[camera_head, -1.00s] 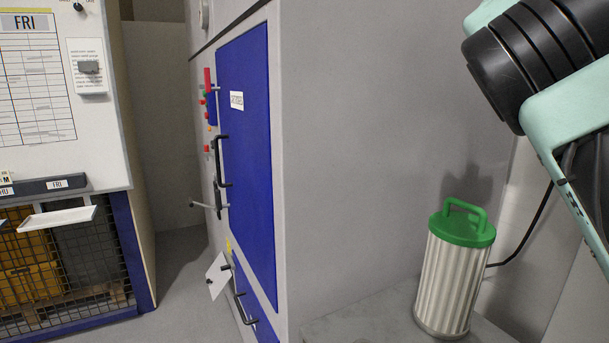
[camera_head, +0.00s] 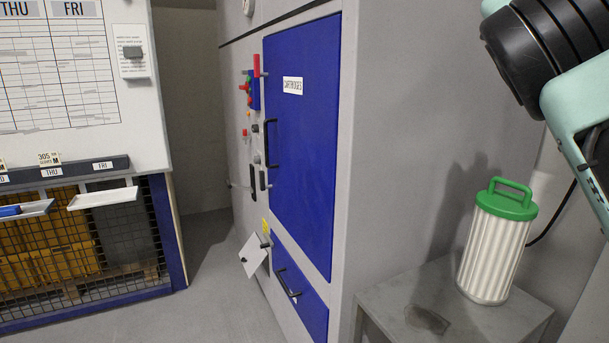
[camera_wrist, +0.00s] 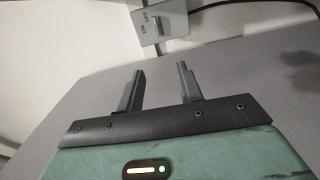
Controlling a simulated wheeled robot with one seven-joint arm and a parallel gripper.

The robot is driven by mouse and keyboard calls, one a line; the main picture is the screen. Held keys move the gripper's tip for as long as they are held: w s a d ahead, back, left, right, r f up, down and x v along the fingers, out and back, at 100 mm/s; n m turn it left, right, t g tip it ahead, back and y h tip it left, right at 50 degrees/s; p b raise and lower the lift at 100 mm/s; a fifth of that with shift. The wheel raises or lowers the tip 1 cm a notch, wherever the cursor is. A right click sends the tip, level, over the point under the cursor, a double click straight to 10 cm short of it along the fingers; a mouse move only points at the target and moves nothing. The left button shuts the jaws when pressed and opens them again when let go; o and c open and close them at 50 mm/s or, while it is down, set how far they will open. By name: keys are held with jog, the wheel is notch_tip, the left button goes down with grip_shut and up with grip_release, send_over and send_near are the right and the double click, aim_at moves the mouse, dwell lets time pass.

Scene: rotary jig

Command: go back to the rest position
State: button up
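My gripper (camera_wrist: 160,86) shows in the wrist view with its two dark fingers apart and nothing between them. A plain grey surface lies beyond the fingers. In the head view the gripper itself is not visible; only part of my mint-green and black arm shows at the upper right.
A white pleated cartridge with a green handled lid (camera_head: 496,243) stands on a grey stand (camera_head: 400,312) at the right. A grey cabinet has a shut blue door (camera_head: 303,140). A weekday board (camera_head: 60,70) is at the left. A switch box (camera_wrist: 160,22) shows beyond my gripper. Floor between is clear.

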jog(key=a+f+g+y, duration=0.1)
jog(key=a+f+y, duration=0.15)
jog(key=f, duration=0.65)
jog(key=a+f+y, duration=0.1)
jog(key=f+y, duration=0.3)
jog(key=f, duration=0.5)
jog(key=s+a+f+g+y, duration=0.1)
jog(key=s+a+f+y, duration=0.2)
jog(key=a+f, duration=0.5)
jog(key=s+a+f+y, duration=0.35)
jog(key=a+f, duration=0.25)
jog(key=a, duration=0.4)
jog(key=s+a+f+n+g+y, duration=0.1)
jog(key=s+a+f+g+y, duration=0.3)
jog(key=s+a, duration=1.25)
jog(key=s+a+f+n, duration=0.1)
jog(key=s+a+f, duration=0.1)
jog(key=s, duration=0.7)
jog(key=s+a+f+n+g, duration=0.1)
jog(key=s+a+f, duration=0.2)
jog(key=s, duration=0.7)
jog(key=shift+s+a, duration=0.2)
jog(key=shift+a, duration=0.15)
jog(key=shift+f, duration=0.1)
